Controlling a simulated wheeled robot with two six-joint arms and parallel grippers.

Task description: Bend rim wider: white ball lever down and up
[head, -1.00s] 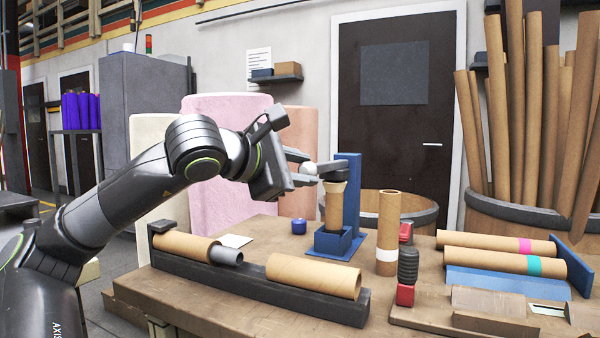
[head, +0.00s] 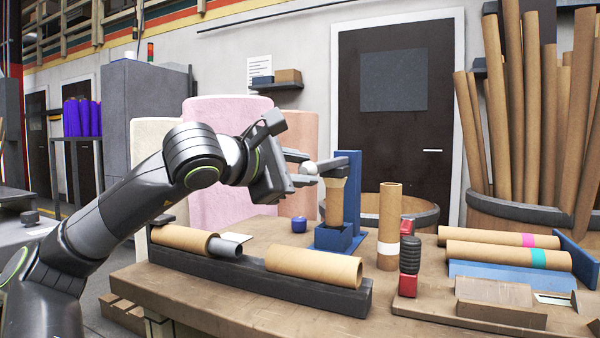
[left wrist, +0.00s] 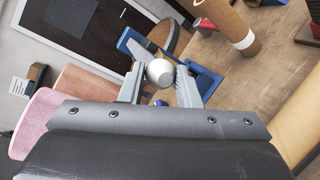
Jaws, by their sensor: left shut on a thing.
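My left gripper (head: 297,169) is shut on the white ball (head: 311,169) at the end of a dark lever arm (head: 331,165). The ball also shows between the fingertips in the left wrist view (left wrist: 160,72). The lever belongs to a blue press (head: 349,175) with an upright back plate. A brown cardboard tube (head: 335,207) stands upright in the press's blue holder, under the lever. A pale flared piece (head: 335,183) sits at the tube's top; the rim under it is hard to make out. My right gripper is in neither view.
An upright tube with a white band (head: 388,249) stands right of the press. Brown tubes (head: 314,267) lie in a dark trough in front. A small blue pot (head: 299,225) sits left of the press. A black and red tool (head: 409,255) stands at the right.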

